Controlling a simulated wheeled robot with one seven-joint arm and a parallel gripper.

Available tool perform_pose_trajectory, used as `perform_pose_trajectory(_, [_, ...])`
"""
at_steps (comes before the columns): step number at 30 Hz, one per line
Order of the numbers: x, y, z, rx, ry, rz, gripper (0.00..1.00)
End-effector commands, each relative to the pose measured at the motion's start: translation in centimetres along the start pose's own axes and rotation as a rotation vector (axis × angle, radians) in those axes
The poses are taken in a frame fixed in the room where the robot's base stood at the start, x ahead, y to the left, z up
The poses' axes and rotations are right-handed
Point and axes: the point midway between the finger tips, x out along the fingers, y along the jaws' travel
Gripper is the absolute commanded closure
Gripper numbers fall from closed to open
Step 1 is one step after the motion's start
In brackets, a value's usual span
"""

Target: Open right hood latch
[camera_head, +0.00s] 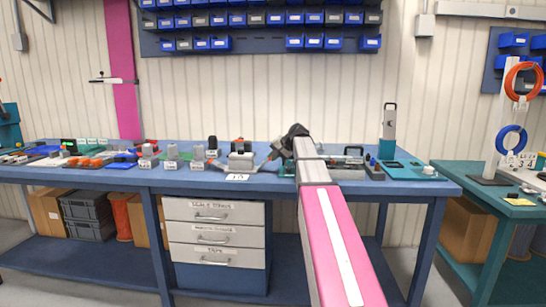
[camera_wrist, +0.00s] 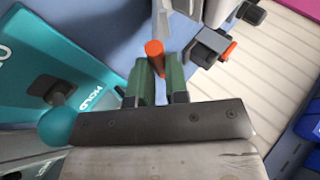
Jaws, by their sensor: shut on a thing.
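In the wrist view, my gripper (camera_wrist: 158,78) has its two green-padded fingers closed on a small orange-ended latch lever (camera_wrist: 154,48). The lever's orange end shows between the fingertips; the rest of it is hidden by the fingers. A second orange-ended part (camera_wrist: 228,51) sits on a dark block (camera_wrist: 208,44) to the right, apart from the fingers. In the head view, my arm reaches over the bench and hides the fingertips and the held lever. I cannot tell the hood's outline there.
A teal panel marked HOLD (camera_wrist: 60,75) lies left of my fingers in the wrist view. On the bench (camera_head: 400,185), a dark-handled unit (camera_head: 353,155) and a teal device (camera_head: 402,169) stand right of my arm. Several small fixtures stand to the left.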

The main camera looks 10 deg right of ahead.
Motion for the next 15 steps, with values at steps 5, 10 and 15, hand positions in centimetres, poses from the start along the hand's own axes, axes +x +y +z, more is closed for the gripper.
perform_pose_trajectory(5, [0.05, -0.09, 0.01, 0.000, -0.001, -0.002, 0.72])
perform_pose_trajectory(10, [0.04, -0.08, 0.01, 0.001, -0.001, -0.002, 0.59])
perform_pose_trajectory(15, [-0.07, -0.08, 0.01, 0.001, -0.001, -0.002, 0.59])
